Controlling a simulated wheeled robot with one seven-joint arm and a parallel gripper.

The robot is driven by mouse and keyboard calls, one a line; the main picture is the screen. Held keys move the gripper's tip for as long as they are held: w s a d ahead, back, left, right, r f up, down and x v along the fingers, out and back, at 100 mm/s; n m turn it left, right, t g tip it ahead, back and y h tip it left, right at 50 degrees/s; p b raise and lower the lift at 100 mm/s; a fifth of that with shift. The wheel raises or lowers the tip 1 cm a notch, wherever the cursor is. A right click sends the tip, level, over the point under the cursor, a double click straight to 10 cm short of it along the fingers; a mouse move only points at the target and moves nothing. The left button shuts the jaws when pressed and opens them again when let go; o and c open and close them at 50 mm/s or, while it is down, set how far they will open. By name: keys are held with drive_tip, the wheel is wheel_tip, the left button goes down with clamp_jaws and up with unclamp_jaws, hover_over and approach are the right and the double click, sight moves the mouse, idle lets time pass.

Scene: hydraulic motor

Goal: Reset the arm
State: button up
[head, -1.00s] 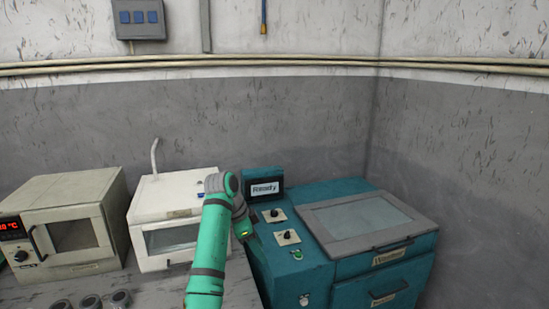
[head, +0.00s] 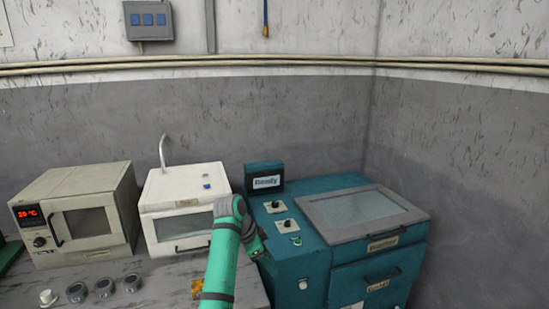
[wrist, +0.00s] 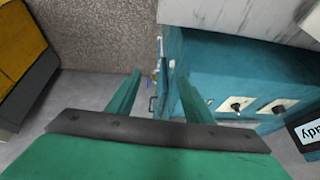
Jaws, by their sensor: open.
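My green arm rises from the bottom of the head view and bends beside the teal machine. My gripper (head: 259,247) is small there, near the machine's left front edge, and its fingers are hard to make out. In the wrist view my gripper (wrist: 160,85) is open, with two green fingers apart and nothing between them. The teal machine (wrist: 200,55) lies just right of the fingers there, with its knobs and display turned over. In the head view the machine (head: 312,262) shows a "Ready" display (head: 266,182) and a closed windowed lid (head: 320,215).
A white windowed box (head: 165,190) and a beige oven (head: 60,190) with a red readout stand left of my arm. Several round metal parts (head: 104,287) lie on the worktop (head: 155,285). A yellow and grey object (wrist: 18,50) is at left in the wrist view.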

drive_tip(key=s+d+f+n+t, duration=0.1)
drive_tip(key=s+d+f, duration=0.15)
drive_tip(key=f, duration=0.45)
drive_tip(key=s+d+f+n+t+h, duration=0.1)
drive_tip(key=d+f+n, duration=0.1)
drive_tip(key=d+f, duration=0.35)
drive_tip(key=s+d+f+n+t, duration=0.1)
drive_tip(key=f, duration=0.7)
drive_tip(key=s+d+f+n+t+y, duration=0.1)
drive_tip(key=s+f+n+t, duration=0.15)
drive_tip(key=s+f, duration=0.55)
drive_tip(key=s+d+f+n+t, duration=0.15)
drive_tip(key=s+f+n, duration=0.35)
drive_tip(key=s, duration=0.5)
drive_tip(key=s+a+r+n+t+y, duration=0.1)
drive_tip(key=s+a+t+y, duration=0.1)
drive_tip(key=s, duration=0.9)
drive_tip(key=s+a+r+n+t+y, duration=0.1)
drive_tip(key=s+a+r+y, duration=0.15)
drive_tip(key=s, duration=0.75)
drive_tip(key=s+a+r+n+t, duration=0.1)
drive_tip(key=s+a+r+t, duration=0.2)
drive_tip(key=s+r, duration=1.3)
drive_tip(key=shift+s+a+r, duration=0.15)
drive_tip(key=shift+a+r, duration=0.2)
drive_tip(key=shift+a, duration=0.65)
